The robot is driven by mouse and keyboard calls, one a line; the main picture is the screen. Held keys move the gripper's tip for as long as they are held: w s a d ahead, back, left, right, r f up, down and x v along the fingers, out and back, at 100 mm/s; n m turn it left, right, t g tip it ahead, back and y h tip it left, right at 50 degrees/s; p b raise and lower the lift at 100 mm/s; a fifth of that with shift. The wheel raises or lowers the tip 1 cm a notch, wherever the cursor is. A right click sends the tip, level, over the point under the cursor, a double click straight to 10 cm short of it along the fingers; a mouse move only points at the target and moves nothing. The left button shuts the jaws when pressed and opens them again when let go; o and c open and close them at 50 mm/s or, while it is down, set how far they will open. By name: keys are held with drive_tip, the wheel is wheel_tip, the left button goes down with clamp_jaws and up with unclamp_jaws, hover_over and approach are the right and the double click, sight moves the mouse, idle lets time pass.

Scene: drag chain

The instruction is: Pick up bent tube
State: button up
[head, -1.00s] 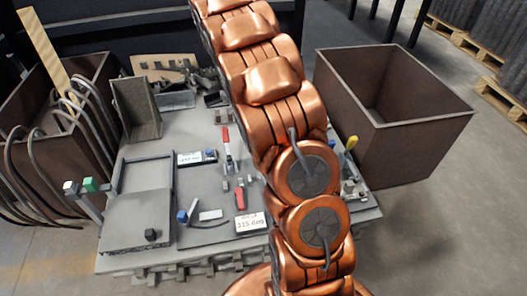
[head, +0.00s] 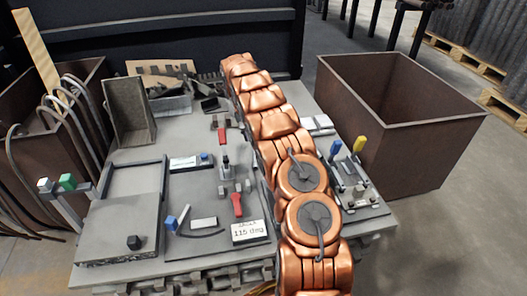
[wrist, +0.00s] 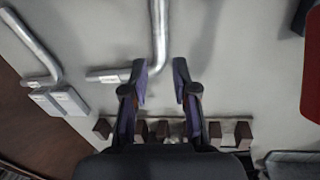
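In the wrist view, a grey metal bent tube (wrist: 158,32) lies on a light grey surface. Its long leg runs from the top edge down to a bend, and a short leg goes left. My gripper (wrist: 161,72) is open, with its two dark fingers apart. The bend appears just ahead of and partly between the fingertips; I cannot tell how high the fingers are above it. A second bent tube (wrist: 38,48) lies farther left. In the head view my arm hides the gripper and these tubes.
In the head view, the grey worktable (head: 120,215) carries fixtures and a "115 deg" label (head: 249,231). An open brown bin (head: 415,140) stands at the right. Several curved tubes (head: 85,105) hang at the left bin. A row of brown blocks (wrist: 215,130) lies near the fingers.

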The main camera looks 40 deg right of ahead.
drive_tip(key=f+b, duration=0.1)
drive_tip(key=f, duration=0.1)
drive_tip(key=f+b, duration=0.1)
drive_tip(key=f, duration=0.1)
drive_tip(key=f+b, duration=0.1)
drive_tip(key=f, duration=0.1)
drive_tip(key=shift+s+d+f, duration=0.25)
drive_tip(key=shift+d+f, duration=0.1)
drive_tip(key=shift+d, duration=0.05)
drive_tip(key=shift+c, duration=0.3)
clamp_jaws()
